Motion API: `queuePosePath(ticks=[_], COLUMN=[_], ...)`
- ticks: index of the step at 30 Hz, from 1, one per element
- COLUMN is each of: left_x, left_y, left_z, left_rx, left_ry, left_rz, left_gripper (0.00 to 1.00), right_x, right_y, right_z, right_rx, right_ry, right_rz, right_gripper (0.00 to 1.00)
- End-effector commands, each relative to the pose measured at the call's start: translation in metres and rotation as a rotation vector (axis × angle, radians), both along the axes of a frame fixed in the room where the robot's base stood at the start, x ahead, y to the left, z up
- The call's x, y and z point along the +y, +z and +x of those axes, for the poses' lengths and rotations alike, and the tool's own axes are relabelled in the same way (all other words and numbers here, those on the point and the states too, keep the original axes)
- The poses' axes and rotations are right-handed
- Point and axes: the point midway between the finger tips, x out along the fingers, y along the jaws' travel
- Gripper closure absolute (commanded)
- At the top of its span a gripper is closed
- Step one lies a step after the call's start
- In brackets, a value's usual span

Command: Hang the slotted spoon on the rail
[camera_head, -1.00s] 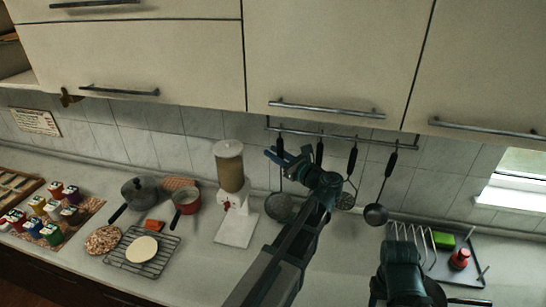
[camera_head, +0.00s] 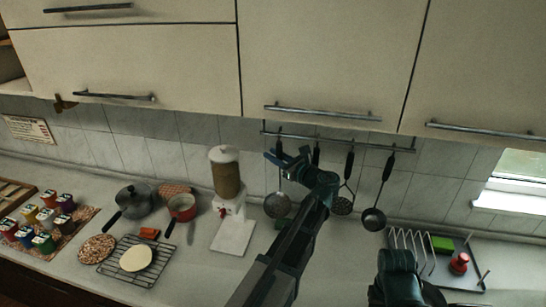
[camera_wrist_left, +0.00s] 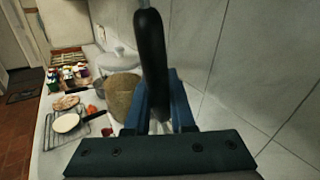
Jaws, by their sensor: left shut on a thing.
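The slotted spoon (camera_head: 277,205), a round perforated disc on a dark handle, hangs upright under the left end of the rail (camera_head: 340,139). My left gripper (camera_head: 287,158) is shut on its black handle, which also shows upright between the fingers in the left wrist view (camera_wrist_left: 151,60). The handle's top is close to the rail; I cannot tell if it is hooked on. The fingers and wrist hide part of the handle. My right arm shows at the lower right; its fingertips are not visible.
A masher-like tool (camera_head: 344,204) and a ladle (camera_head: 374,217) hang further right, with another handle (camera_head: 316,155) behind my wrist. A dispenser (camera_head: 226,175) stands to the left. A dish rack (camera_head: 408,242) is at the right. Cabinets overhang the rail.

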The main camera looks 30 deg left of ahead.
Motion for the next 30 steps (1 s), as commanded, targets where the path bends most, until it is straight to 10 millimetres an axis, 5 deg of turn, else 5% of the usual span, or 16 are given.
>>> queuePosePath(ticks=[14,15,20,30], left_x=[-0.0002,-0.0002,-0.0003,-0.0028], left_y=[-0.0071,-0.0071,-0.0071,-0.0073], left_z=[-0.0007,-0.0007,-0.0008,-0.0017], left_rx=[-0.001,-0.001,-0.001,-0.001], left_ry=[0.001,0.001,0.001,0.000], left_rz=[0.000,0.000,0.000,0.000], left_gripper=[1.00,0.73,0.44,0.43], right_x=[0.0000,0.0000,0.0000,0.0000], right_y=[-0.0072,-0.0072,-0.0072,-0.0072], right_z=[0.0001,0.0001,0.0001,0.0001], right_rx=[0.000,0.000,0.000,0.000], right_ry=[0.000,0.000,0.000,0.000], right_rz=[0.000,0.000,0.000,0.000], right_gripper=[0.50,0.50,0.50,0.50])
